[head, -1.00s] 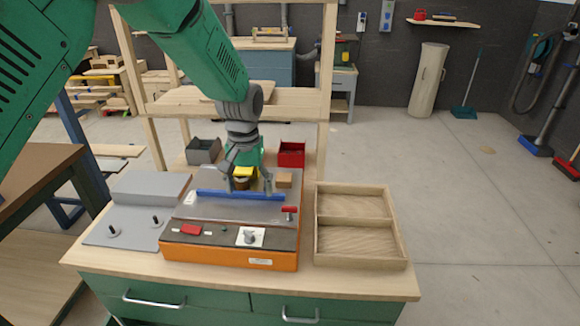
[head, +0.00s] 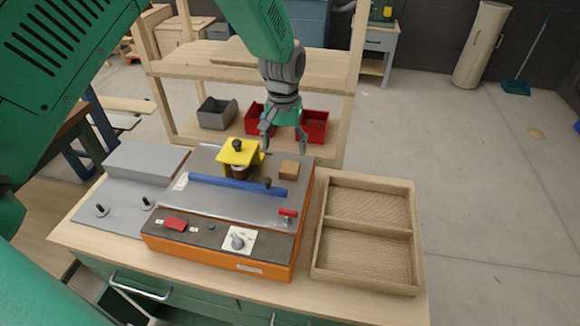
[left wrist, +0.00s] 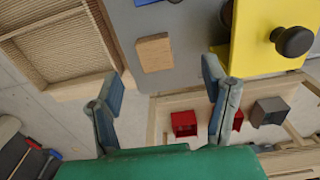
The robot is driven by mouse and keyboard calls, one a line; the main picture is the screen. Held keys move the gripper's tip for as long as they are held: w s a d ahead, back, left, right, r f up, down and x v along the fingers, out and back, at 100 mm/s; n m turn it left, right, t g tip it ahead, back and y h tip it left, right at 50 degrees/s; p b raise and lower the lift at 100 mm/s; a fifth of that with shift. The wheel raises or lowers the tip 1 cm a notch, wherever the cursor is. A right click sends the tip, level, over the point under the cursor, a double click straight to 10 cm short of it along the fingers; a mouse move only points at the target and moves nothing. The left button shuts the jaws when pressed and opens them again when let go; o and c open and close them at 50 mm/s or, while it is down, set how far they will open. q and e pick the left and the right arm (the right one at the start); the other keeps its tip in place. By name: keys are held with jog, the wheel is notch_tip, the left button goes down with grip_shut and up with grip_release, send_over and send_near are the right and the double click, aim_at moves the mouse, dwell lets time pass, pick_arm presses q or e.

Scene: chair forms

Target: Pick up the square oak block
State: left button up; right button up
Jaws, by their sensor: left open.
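The square oak block (head: 289,170) is a small light-brown block lying on the grey metal top of the orange machine (head: 240,266), at its right rear. In the left wrist view the block (left wrist: 154,53) sits beyond the fingertips, on the grey plate. My left gripper (head: 284,148) is open and empty, pointing down above and just behind the block. Its two fingers also show spread apart in the left wrist view (left wrist: 163,85), with the block beyond the gap between them. My right gripper is not in view.
A yellow clamp with a black knob (head: 238,154) stands left of the block, and a blue bar (head: 235,190) runs in front. An empty two-compartment wooden tray (head: 318,245) is at right. Red and grey bins (head: 216,115) sit on the shelf behind.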

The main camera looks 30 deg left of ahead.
aim_at(290, 168)
pick_arm(q)
jog(key=f, duration=0.3)
jog(key=shift+w+f, duration=0.15)
jog(key=shift+w, duration=0.15)
jog(key=shift+d+f, duration=0.35)
jog(key=shift+f, duration=0.4)
jog(key=f, duration=0.1)
jog(key=f+p, duration=0.1)
jog(key=f, duration=0.1)
jog(key=shift+w+d+f, duration=0.1)
jog(key=shift+w+f, duration=0.2)
jog(key=shift+w, duration=0.05)
jog(key=shift+w+f, duration=0.1)
jog(key=shift+f, duration=0.35)
jog(key=shift+a, duration=0.2)
jog(key=shift+c, duration=0.4)
jog(key=shift+r, duration=0.1)
jog(key=c, duration=1.2)
jog(key=shift+o, duration=0.2)
jog(key=shift+d, duration=0.15)
